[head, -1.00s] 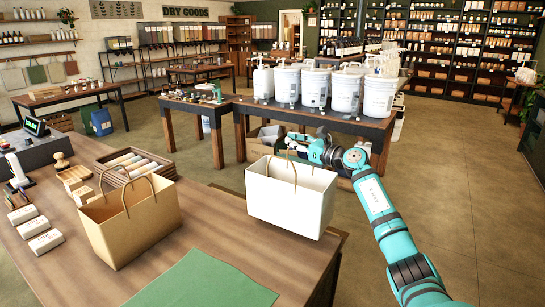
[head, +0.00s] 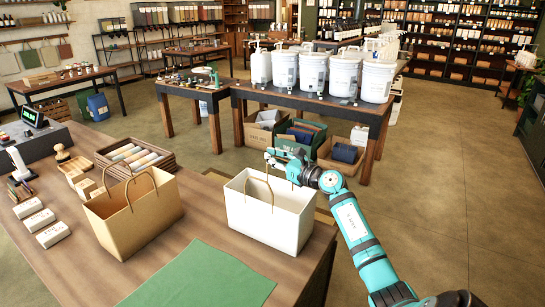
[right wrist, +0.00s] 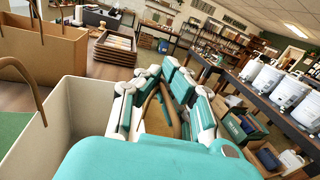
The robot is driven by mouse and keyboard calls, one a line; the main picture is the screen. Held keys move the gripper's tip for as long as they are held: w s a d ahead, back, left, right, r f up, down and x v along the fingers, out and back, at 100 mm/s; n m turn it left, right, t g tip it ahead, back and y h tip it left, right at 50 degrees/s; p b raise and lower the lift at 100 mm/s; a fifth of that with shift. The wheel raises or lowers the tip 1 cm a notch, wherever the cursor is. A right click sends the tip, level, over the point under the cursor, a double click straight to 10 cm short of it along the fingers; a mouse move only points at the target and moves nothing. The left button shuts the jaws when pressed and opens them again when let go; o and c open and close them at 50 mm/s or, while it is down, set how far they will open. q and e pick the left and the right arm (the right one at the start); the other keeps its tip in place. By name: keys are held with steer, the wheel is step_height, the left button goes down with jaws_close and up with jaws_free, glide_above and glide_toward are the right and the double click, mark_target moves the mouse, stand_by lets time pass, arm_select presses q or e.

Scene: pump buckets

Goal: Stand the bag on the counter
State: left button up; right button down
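The white paper bag (head: 270,218) is upright at the right end of the wooden counter (head: 215,228), with its mouth up. Its base looks at counter level, though I cannot tell if a small gap is left. My right gripper (head: 276,158) is at the bag's far side by the handles. In the right wrist view my right gripper (right wrist: 168,75) closes around a brown handle (right wrist: 152,98), and the bag's pale wall (right wrist: 70,112) is beside it. My left gripper is not in view.
A brown paper bag (head: 133,218) stands on the counter to the left of the white one. A green mat (head: 205,277) lies in front. A wooden crate of rolls (head: 135,155) is behind. A dark table with white pump buckets (head: 345,75) stands beyond the counter.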

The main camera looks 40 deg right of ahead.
steer(key=c, duration=1.5)
jaws_free()
steer(key=s+b, duration=0.1)
steer(key=s, duration=0.3)
steer(key=s+b, duration=0.1)
steer(key=s, duration=0.3)
steer(key=s+d+b, duration=0.1)
steer(key=s, duration=0.3)
